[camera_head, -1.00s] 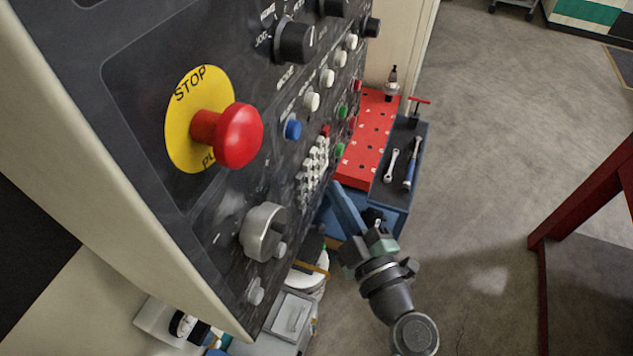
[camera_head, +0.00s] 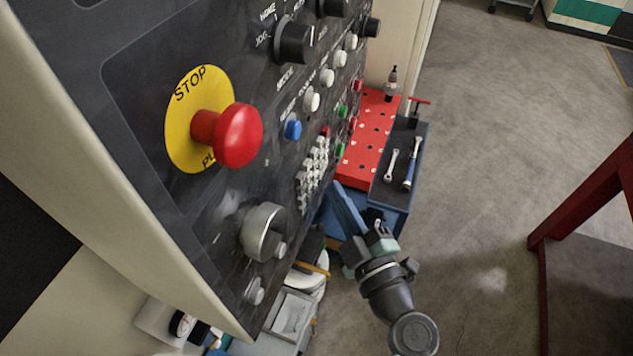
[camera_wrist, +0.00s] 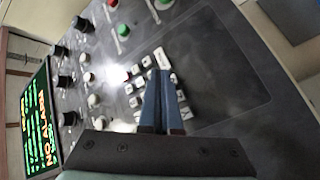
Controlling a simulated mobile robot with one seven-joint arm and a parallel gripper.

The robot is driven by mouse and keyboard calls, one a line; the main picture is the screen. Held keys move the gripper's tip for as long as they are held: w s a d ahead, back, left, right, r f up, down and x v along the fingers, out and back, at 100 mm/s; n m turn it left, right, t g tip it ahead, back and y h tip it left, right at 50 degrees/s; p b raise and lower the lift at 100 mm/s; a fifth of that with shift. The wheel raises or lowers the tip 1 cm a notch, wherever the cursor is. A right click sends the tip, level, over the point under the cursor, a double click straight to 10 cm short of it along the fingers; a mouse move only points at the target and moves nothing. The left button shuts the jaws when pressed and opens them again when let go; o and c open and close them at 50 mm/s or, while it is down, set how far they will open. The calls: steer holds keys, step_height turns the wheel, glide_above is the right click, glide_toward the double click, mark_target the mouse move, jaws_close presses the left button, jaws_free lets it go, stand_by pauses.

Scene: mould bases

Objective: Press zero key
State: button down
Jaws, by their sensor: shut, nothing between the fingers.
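The keypad (camera_head: 313,163) of small white keys is low on the dark control panel (camera_head: 225,100). The zero key cannot be told apart from the others. In the head view my gripper (camera_head: 340,190) has its blue fingers together near the keypad's lower right. In the wrist view my gripper (camera_wrist: 161,62) is shut and empty, with its tips in front of the keypad (camera_wrist: 133,88). The fingers hide part of the keys, with some showing on both sides. I cannot tell whether the tips touch a key.
A red stop button (camera_head: 240,135) on a yellow disc and a silver knob (camera_head: 264,232) stick out left of the keypad. Other buttons and knobs sit above it. A red perforated board (camera_head: 368,140) and a tool tray (camera_head: 384,185) lie beyond.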

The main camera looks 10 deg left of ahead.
steer(key=shift+a+f+b, duration=0.1)
steer(key=shift+a+b, duration=0.05)
steer(key=shift+b, duration=0.25)
steer(key=shift+w+a, duration=0.1)
steer(key=shift+a, duration=0.05)
steer(key=shift+a+b, duration=0.1)
steer(key=shift+b, duration=0.2)
steer(key=shift+w+a+b, duration=0.1)
steer(key=shift+a+b, duration=0.25)
steer(key=shift+a, duration=0.05)
stand_by(0.7)
steer(key=shift+d, duration=0.1)
steer(key=shift+d+b, duration=0.4)
steer(key=shift+b, duration=0.25)
steer(key=shift+s+d, duration=0.2)
steer(key=shift+d, duration=0.1)
